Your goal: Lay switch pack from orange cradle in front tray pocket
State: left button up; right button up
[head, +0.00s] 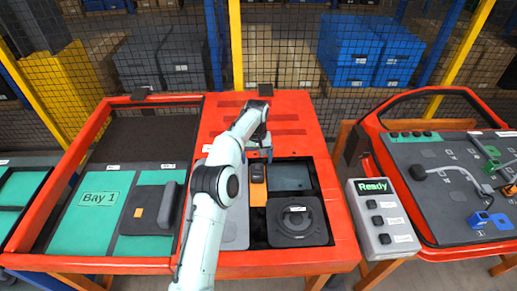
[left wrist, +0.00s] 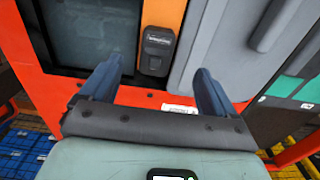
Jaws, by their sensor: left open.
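The orange cradle (head: 258,193) stands in the dark recess of the red table, with the dark switch pack (head: 257,174) at its far end. In the left wrist view the pack (left wrist: 157,50) sits below the orange cradle part (left wrist: 163,12). My left gripper (head: 262,152) is at the far end of the cradle. Its two blue fingers are spread and empty (left wrist: 155,78), on either side of the pack in the picture, not touching it. The height above it is hard to tell. Which space is the front tray pocket is unclear. My right gripper is not in view.
Beside the cradle are a dark flat pocket (head: 290,177) and a black round-lidded unit (head: 297,220). A grey panel is partly behind my arm. The Bay 1 tray (head: 97,205) stands left. A Ready button box (head: 383,222) and red-framed door panel (head: 452,190) stand right.

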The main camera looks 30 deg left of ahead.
aim_at(257, 174)
pick_arm(q)
notch_tip(257, 174, down, 10)
jog(key=shift+w+r, duration=0.15)
jog(key=shift+r, duration=0.1)
jog(key=c, duration=1.6)
jog(key=shift+w+r, duration=0.1)
jog(key=shift+r, duration=0.35)
jog(key=o, duration=0.6)
grip_shut()
notch_tip(257, 174, up, 12)
jog(key=shift+r, duration=0.2)
